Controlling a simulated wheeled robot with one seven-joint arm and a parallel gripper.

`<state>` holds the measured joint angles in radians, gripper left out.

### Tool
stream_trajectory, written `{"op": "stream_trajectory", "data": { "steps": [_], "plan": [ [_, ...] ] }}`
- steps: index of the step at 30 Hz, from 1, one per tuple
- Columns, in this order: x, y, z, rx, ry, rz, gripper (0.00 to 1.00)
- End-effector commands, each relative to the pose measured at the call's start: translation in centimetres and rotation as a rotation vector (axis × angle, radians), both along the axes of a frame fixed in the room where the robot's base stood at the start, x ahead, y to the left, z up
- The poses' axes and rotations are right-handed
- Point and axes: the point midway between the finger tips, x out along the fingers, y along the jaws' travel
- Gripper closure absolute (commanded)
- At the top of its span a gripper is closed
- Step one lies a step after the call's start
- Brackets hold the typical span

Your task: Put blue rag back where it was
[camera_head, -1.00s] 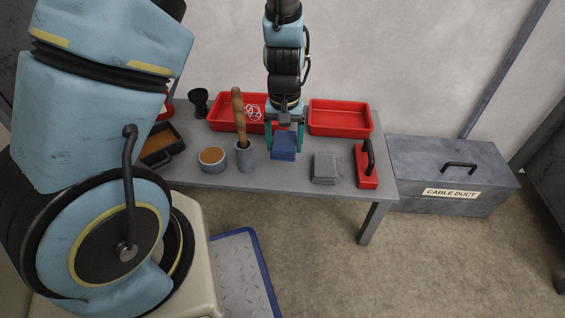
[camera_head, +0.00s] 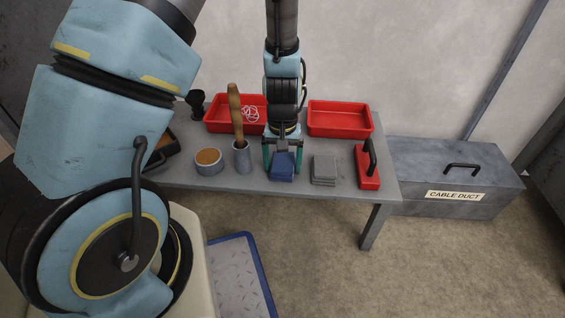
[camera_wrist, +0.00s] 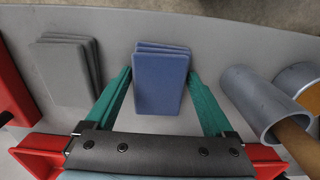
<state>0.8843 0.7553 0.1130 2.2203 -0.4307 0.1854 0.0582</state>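The blue rag (camera_head: 282,168) is a folded stack near the table's front edge, between the wooden-handled tool in its grey cup and the grey rag. My gripper (camera_head: 283,160) points down with one teal finger at each side of the blue rag. In the wrist view the fingertips (camera_wrist: 160,75) meet the side edges of the blue rag (camera_wrist: 160,84), so the gripper looks shut on it. Whether the rag rests on the table or hangs just above it cannot be told. The folded grey rag (camera_head: 324,169) lies to its right, apart from it.
On the table (camera_head: 210,183), two red trays (camera_head: 340,119) stand at the back. The grey cup (camera_head: 243,158) with its tool and a round pot (camera_head: 208,161) stand left of my gripper. A red block with a black handle (camera_head: 367,168) stands at the right.

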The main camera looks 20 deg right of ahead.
Motion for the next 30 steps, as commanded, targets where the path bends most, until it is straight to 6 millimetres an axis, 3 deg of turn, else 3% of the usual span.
{"op": "stream_trajectory", "data": {
  "steps": [3,13,24,30],
  "plan": [
    [0.0,0.0,0.0,0.0,0.0,0.0,0.0],
    [0.0,0.0,0.9,0.0,-0.001,0.0,0.0],
    [0.0,-0.1,8.3,-0.003,-0.002,-0.001,0.0],
    [0.0,-0.1,11.3,-0.002,-0.001,-0.001,0.0]
  ]
}}
